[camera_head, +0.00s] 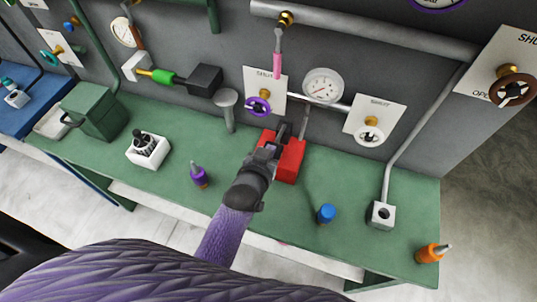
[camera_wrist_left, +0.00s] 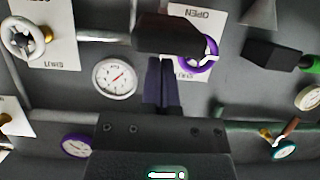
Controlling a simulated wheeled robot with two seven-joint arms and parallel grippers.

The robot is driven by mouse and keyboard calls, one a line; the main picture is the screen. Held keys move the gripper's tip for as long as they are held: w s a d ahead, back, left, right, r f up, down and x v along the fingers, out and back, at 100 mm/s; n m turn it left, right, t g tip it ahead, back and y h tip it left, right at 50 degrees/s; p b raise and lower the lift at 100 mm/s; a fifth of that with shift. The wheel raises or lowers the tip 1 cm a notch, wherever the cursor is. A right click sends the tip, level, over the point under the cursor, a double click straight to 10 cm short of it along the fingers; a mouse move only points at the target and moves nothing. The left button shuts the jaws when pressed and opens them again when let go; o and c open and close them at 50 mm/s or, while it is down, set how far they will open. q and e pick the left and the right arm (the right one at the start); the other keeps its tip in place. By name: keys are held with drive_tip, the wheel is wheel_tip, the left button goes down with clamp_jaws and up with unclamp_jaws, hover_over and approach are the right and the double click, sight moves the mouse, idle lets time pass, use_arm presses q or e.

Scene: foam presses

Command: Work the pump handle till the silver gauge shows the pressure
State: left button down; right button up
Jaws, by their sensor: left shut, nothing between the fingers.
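The silver gauge (camera_head: 323,87) has a white face and a red needle and sits on the wall pipe. It also shows in the left wrist view (camera_wrist_left: 114,77), with its needle slanting; the reading is too small to tell. The red pump (camera_head: 291,162) stands on the green bench below it, partly covered by my left gripper (camera_head: 271,147). A dark upright piece, likely the pump handle (camera_head: 283,132), rises behind the fingertips. In the left wrist view my left gripper's fingers (camera_wrist_left: 162,85) are together and empty, with a dark block (camera_wrist_left: 168,32) just beyond their tips. My right gripper is not in view.
A purple handwheel (camera_head: 258,105) and a white handwheel (camera_head: 369,134) flank the gauge. A pink lever (camera_head: 278,55) hangs above. Purple (camera_head: 199,177), blue (camera_head: 326,213) and orange (camera_head: 431,253) small items stand on the green bench (camera_head: 270,215). A grey funnel-shaped post (camera_head: 228,108) stands left of the pump.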

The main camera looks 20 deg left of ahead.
use_arm(q)
drive_tip(key=shift+f, duration=0.4)
drive_tip(key=shift+s, duration=0.1)
drive_tip(key=f+t+b, duration=0.1)
drive_tip(key=f+b, duration=0.1)
drive_tip(key=b, duration=0.1)
drive_tip(key=s+f+t+b, duration=0.1)
drive_tip(key=f+t+b, duration=0.1)
drive_tip(key=b, duration=0.2)
drive_tip(key=shift+b, duration=0.3)
drive_tip(key=shift+s+f+b, duration=0.25)
drive_tip(key=shift+f+b, duration=0.3)
drive_tip(key=shift+f, duration=0.65)
